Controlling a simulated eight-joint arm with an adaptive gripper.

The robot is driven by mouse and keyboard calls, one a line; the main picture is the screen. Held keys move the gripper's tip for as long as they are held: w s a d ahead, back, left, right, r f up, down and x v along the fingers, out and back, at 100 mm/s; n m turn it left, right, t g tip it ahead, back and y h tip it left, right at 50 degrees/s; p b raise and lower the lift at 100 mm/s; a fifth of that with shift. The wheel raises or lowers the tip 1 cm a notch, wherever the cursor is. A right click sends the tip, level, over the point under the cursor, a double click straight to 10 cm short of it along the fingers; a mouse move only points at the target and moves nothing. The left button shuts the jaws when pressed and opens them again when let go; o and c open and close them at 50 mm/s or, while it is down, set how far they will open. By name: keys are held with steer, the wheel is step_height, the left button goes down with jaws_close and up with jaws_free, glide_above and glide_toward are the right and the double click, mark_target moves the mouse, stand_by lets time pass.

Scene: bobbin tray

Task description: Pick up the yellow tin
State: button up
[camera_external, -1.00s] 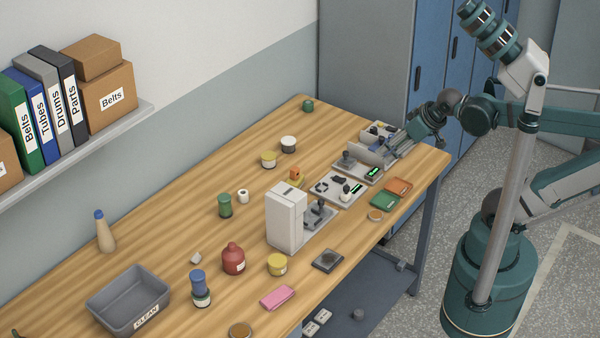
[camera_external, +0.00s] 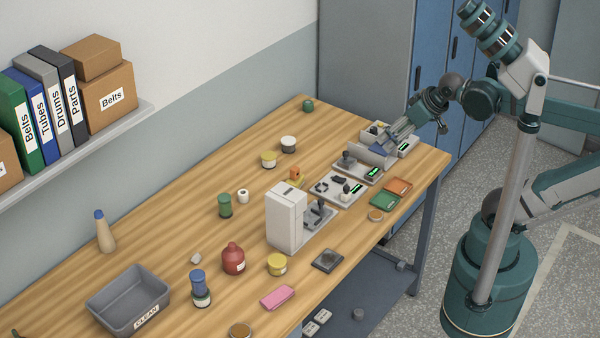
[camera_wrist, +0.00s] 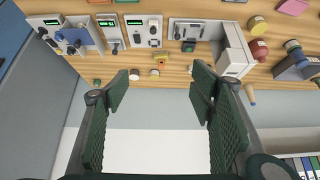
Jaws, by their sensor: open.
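Two yellow tins stand upright on the wooden bench. The other yellow tin (camera_external: 277,264) is near the front edge, right of a red bottle (camera_external: 233,259). In the wrist view, a small yellow tin (camera_wrist: 155,73) shows beyond the fingers, and another yellow tin (camera_wrist: 258,24) is at upper right. My gripper (camera_wrist: 160,90) is open and empty, its green ribbed fingers wide apart. In the external view it is above the bench's far right end, away from both tins.
A tall white machine (camera_external: 286,218) stands mid-bench, with several grey stations (camera_external: 338,187) to its right. A grey bin (camera_external: 128,296), a green tin (camera_external: 225,205) and a blue-topped bottle (camera_external: 104,232) are to the left. Bare wood lies around the wall-side tin.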

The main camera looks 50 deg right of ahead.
steer(key=w+a+r+m+g+y, duration=0.1)
steer(key=w+a+r+m+g, duration=0.1)
steer(key=w+a+m, duration=0.5)
steer(key=w+a+r+m+g, duration=0.2)
steer(key=w+a, duration=0.3)
steer(key=a, duration=0.6)
steer(key=m+g+h, duration=0.1)
steer(key=m+g, duration=0.2)
steer(key=m, duration=0.4)
glide_above(277, 260)
step_height(277, 260, down, 32)
steer(key=shift+r+b, duration=0.15)
steer(key=shift+b, duration=0.2)
steer(key=shift+f, duration=0.4)
steer(key=shift+f, duration=1.3)
steer(key=shift+f, duration=0.1)
